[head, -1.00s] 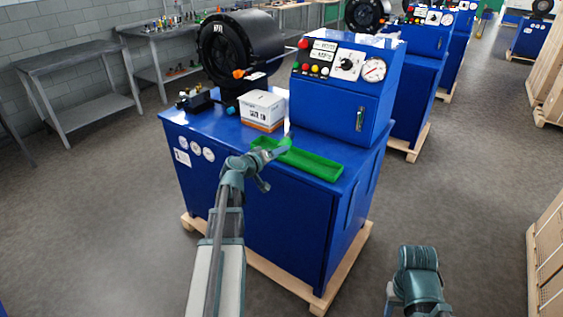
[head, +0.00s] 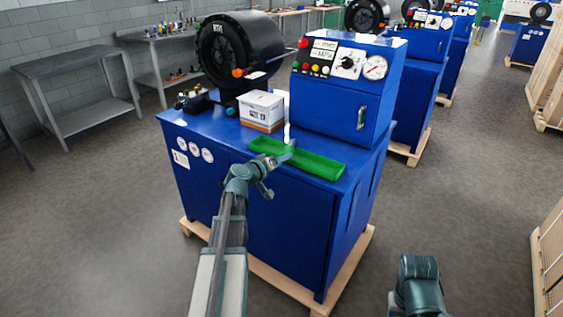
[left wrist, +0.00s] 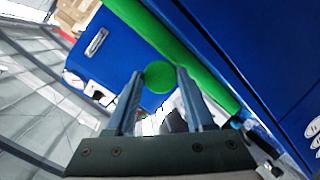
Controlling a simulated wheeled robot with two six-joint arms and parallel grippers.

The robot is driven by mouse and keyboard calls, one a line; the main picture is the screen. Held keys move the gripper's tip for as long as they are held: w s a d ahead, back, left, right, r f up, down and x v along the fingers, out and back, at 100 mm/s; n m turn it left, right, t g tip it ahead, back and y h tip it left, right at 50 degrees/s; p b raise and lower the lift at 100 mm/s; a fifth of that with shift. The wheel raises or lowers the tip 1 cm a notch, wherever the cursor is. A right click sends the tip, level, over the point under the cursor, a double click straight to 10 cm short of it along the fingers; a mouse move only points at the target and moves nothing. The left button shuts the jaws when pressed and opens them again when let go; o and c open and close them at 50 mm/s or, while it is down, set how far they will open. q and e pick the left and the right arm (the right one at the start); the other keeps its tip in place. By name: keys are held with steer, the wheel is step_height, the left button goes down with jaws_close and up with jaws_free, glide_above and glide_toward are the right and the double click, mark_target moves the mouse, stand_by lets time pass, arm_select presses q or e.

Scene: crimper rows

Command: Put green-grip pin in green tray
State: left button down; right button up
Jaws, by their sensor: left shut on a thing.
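The green tray (head: 322,166) lies along the front edge of the blue machine's worktop. It shows in the left wrist view as a long green strip (left wrist: 205,75) just beyond my fingers. My left gripper (head: 285,154) is over the left half of the tray. In the left wrist view the gripper (left wrist: 160,90) is shut on the green-grip pin (left wrist: 160,77). Only the round green grip shows clearly between the fingertips, and the rest of the pin is hidden. I cannot tell if it touches the tray.
A white-and-orange box (head: 262,109) stands behind the tray's left end. The blue control cabinet (head: 335,105) rises close behind the tray. A black crimper head (head: 240,48) is at the back left. A grey bench (head: 75,75) stands far left, with open floor before it.

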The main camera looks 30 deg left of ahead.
arm_select(q)
steer(key=shift+f, duration=0.35)
steer(key=shift+c, duration=1.4)
jaws_free()
steer(key=d+r+p+v, duration=0.1)
steer(key=p+v, duration=0.3)
steer(key=v, duration=0.8)
steer(key=shift+a+r, duration=0.15)
steer(key=shift+a, duration=0.35)
